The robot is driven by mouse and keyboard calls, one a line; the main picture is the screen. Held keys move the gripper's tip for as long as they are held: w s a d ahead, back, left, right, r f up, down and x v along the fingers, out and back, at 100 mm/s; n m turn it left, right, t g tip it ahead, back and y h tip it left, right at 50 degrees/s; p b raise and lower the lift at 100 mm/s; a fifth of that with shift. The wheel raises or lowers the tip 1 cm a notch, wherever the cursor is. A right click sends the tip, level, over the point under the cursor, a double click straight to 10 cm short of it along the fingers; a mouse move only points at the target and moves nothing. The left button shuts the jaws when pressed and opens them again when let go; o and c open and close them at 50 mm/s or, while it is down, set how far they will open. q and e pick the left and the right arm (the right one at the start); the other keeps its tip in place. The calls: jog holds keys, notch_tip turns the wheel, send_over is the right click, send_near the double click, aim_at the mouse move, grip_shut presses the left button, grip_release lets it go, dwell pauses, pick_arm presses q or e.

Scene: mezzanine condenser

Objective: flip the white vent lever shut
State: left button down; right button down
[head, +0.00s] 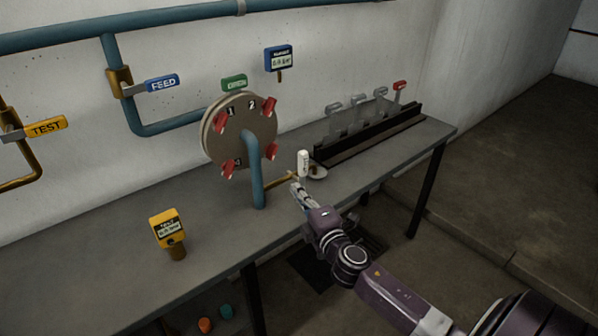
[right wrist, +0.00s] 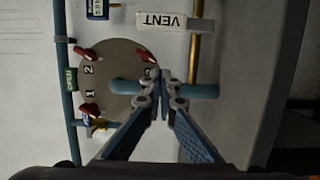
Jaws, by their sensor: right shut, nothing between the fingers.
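The white vent lever (head: 303,163) stands upright at the far end of a thin brass pipe (head: 281,182) above the bench. In the right wrist view its white tag (right wrist: 162,22) reads VENT and lies across the brass pipe (right wrist: 195,58). My right gripper (head: 296,190) is just in front of and below the lever in the head view, apart from it as far as I can tell. In the wrist view the fingertips (right wrist: 165,88) are together and empty, in front of the blue pipe and below the tag. My left gripper is not in view.
A round plate (head: 241,128) with red clamps and a blue pipe (head: 255,170) stands left of the lever.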

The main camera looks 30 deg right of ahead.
aim_at(300, 171)
jog(key=w+d, duration=0.5)
jog(key=w, duration=0.2)
jog(key=shift+p, duration=0.45)
jog(key=shift+d, duration=0.15)
jog(key=shift+d+r+m+p, duration=0.15)
jog(key=shift+d+m+p, duration=0.05)
jog(key=shift+m+p, duration=0.25)
